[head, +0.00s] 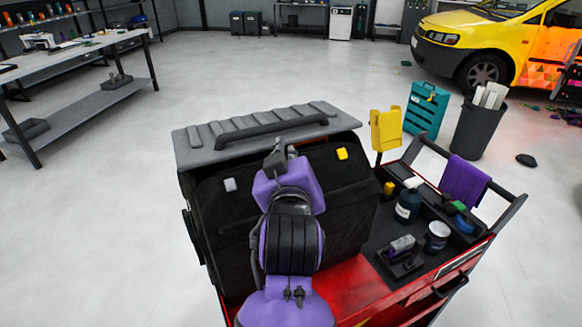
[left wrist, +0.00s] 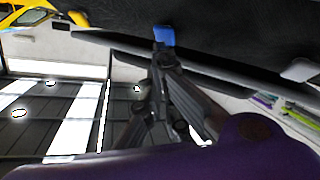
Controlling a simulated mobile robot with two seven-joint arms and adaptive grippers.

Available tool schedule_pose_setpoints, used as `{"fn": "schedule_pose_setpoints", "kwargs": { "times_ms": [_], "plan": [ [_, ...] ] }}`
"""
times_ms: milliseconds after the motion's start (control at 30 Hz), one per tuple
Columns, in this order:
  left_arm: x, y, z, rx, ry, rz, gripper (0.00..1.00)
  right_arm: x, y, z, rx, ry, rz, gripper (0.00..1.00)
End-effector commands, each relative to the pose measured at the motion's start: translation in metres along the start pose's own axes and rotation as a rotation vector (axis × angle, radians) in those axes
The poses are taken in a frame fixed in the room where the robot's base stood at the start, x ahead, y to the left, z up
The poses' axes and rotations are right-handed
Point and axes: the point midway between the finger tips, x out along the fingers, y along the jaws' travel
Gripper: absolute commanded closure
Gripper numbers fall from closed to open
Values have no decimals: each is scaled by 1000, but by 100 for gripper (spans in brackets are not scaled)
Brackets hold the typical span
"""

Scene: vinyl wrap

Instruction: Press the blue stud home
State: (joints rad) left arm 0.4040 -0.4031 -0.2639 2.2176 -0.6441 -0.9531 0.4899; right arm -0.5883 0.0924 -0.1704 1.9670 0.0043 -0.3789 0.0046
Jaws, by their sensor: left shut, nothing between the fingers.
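The blue stud (left wrist: 164,37) is on the black panel in the left wrist view. In the head view it is hidden behind my left gripper. My left gripper (head: 279,152) is shut and empty, over the upper middle of the black panel (head: 225,240). In the left wrist view its closed fingertips (left wrist: 160,48) are right at the blue stud and appear to touch it. I cannot tell how deep the stud sits. A white stud (head: 230,184) is to the left and a yellow stud (head: 342,154) to the right. My right gripper is not in view.
The panel leans on a red cart (head: 350,287). Its black tray holds a dark bottle (head: 408,205), a can (head: 437,236) and a grey-topped block (head: 402,246). A yellow holder (head: 385,130) stands behind, a purple cloth (head: 464,179) hangs right. Floor left is clear.

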Motion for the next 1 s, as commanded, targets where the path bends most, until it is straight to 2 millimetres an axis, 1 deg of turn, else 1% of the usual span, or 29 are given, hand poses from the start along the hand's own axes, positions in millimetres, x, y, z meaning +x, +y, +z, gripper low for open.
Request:
{"fn": "schedule_pose_setpoints", "kwargs": {
  "times_ms": [567, 1000],
  "plan": [
    [5, -3, 3, 1, 0, -1, 100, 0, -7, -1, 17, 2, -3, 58],
    [8, -6, 6, 1, -1, -1, 100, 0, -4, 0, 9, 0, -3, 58]
  ]
}}
